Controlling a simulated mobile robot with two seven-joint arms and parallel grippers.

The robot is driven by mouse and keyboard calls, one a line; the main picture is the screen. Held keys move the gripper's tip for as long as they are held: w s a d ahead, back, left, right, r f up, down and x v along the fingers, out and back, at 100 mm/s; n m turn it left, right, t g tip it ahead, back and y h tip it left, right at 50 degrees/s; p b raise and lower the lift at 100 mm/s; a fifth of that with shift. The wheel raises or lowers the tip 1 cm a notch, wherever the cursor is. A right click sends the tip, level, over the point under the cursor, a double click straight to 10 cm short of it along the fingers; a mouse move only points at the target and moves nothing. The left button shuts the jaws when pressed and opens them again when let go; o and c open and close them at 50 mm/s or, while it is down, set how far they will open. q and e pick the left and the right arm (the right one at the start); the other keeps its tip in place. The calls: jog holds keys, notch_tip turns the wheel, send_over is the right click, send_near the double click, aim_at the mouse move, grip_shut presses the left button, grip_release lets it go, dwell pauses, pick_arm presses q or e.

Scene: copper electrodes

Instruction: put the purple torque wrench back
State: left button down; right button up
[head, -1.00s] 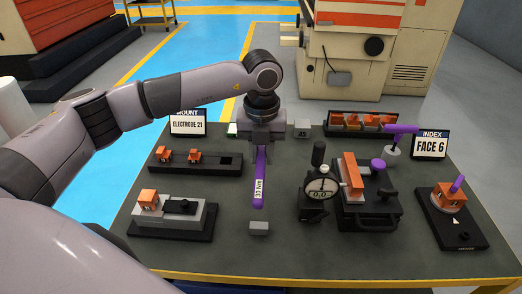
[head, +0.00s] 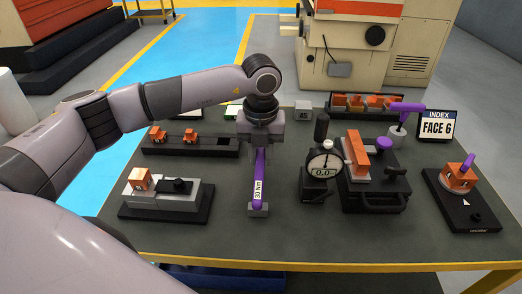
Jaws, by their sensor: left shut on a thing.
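The purple torque wrench (head: 260,184) has a white "30 Nm" label and lies lengthwise toward me near the middle of the table. My left gripper (head: 261,148) comes down from above and is shut on its far end, hiding that part. The wrench's near end meets a small grey block (head: 258,211); I cannot tell whether it rests in the block or is just above it. My right gripper is not in view.
A dial gauge (head: 323,165) and an orange-topped black fixture (head: 374,190) stand right of the wrench. A grey-and-black fixture (head: 168,199) and an electrode rack (head: 190,146) stand left. Another purple-handled tool (head: 405,107) stands back right. The table's front strip is clear.

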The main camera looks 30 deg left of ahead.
pick_arm(q)
jog(key=shift+f+b, duration=0.8)
jog(key=shift+f, duration=0.25)
dwell(0.4)
jog(key=shift+c, duration=1.8)
grip_release()
jog(key=shift+r, duration=0.15)
jog(key=shift+s+r+p, duration=0.1)
jog(key=shift+r+p, duration=2.05)
jog(key=shift+r, duration=0.75)
